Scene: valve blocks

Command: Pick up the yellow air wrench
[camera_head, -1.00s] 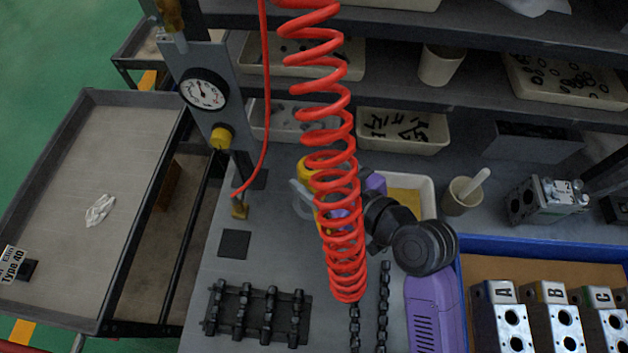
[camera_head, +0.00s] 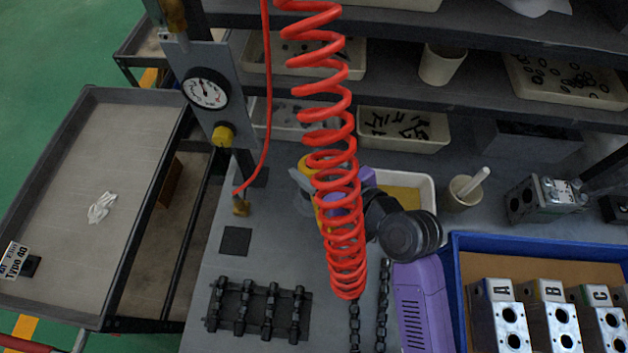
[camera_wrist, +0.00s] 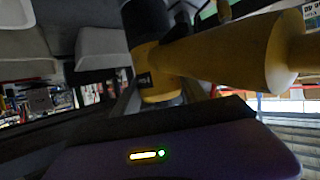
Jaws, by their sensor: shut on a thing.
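The yellow air wrench (camera_head: 306,164) is in the middle of the head view, largely hidden behind a red coiled hose (camera_head: 335,222). In the wrist view its yellow body and handle (camera_wrist: 225,58) fill the upper middle, close to the camera. My gripper (camera_wrist: 165,92) is shut on the wrench; its dark finger parts show beside the yellow body. In the head view the hose hides most of my gripper and the contact. I cannot tell there whether the wrench is clear of the bench.
A gauge stand (camera_head: 207,88) rises left of the wrench. A light bin (camera_head: 427,190) and a cup (camera_head: 463,192) stand to the right. A blue tray (camera_head: 455,262) holds lettered valve blocks (camera_head: 497,312). A black chain rack (camera_head: 258,308) lies in front. Shelves (camera_head: 470,95) overhang behind.

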